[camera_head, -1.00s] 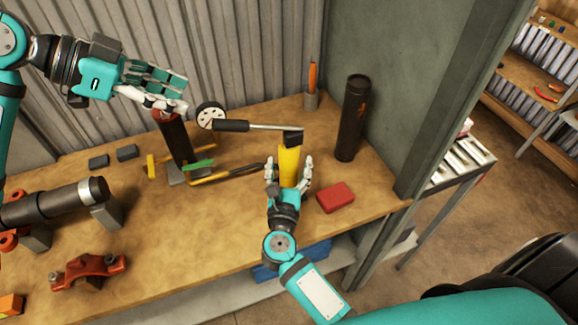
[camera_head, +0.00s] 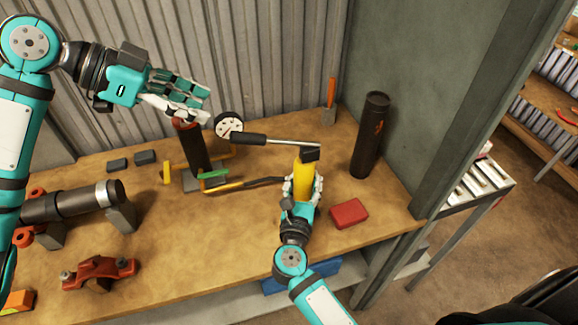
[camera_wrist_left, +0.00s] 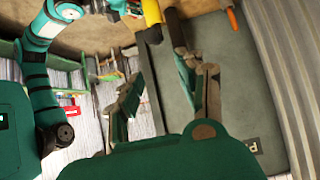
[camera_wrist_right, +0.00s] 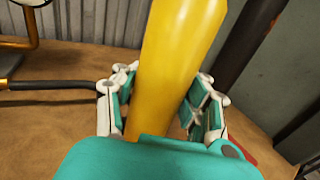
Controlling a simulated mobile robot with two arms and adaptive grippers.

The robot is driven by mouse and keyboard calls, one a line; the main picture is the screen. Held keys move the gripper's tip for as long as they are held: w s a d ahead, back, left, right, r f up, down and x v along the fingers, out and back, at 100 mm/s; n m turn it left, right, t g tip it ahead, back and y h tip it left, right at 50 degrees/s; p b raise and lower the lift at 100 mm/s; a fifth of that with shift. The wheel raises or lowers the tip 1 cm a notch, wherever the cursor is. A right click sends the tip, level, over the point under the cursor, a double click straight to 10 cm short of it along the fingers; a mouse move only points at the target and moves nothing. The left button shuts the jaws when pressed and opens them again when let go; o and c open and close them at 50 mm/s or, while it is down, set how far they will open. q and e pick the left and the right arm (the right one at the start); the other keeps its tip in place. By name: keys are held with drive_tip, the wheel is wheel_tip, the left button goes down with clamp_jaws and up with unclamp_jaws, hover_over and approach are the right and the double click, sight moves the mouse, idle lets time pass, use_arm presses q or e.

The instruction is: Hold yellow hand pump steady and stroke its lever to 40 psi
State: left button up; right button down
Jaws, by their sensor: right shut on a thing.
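The yellow hand pump (camera_head: 305,179) stands upright near the bench's front edge, with a black head (camera_head: 311,154) on top. Its lever (camera_head: 275,141) reaches out to the left, nearly level, and ends in a black grip (camera_head: 248,138). My right gripper (camera_head: 301,188) is shut around the pump body; the right wrist view shows the yellow body (camera_wrist_right: 180,60) between its fingers. My left gripper (camera_head: 187,103) is open and empty, up and left of the lever grip and apart from it. The left wrist view shows its fingers spread (camera_wrist_left: 165,95). A round white-faced gauge (camera_head: 228,124) stands just behind the grip; its reading is too small to tell.
A dark cylinder with a red top (camera_head: 194,150) stands below my left gripper. A dark hose (camera_head: 262,183) runs left from the pump. A red box (camera_head: 348,213) and a tall black tube (camera_head: 370,136) are to the right.

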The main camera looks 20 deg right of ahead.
sight(246, 133)
idle(0.4)
use_arm(q)
drive_tip(key=shift+d, duration=0.2)
drive_tip(key=c, duration=0.4)
drive_tip(key=d+y, duration=0.4)
drive_tip(key=shift+s+d+r+g, duration=0.25)
drive_tip(key=shift+s+r+g, duration=0.05)
drive_tip(key=shift+s+r, duration=0.1)
clamp_jaws()
drive_tip(key=shift+d+r+y, duration=0.1)
drive_tip(key=shift+d+y, duration=0.2)
drive_tip(key=shift+y, duration=0.6)
drive_tip(key=shift+w+r+t+y, duration=0.1)
drive_tip(key=shift+r+t+y, duration=0.25)
drive_tip(key=shift+y, duration=0.55)
drive_tip(key=shift+f, duration=0.1)
drive_tip(key=shift+x, duration=3.45)
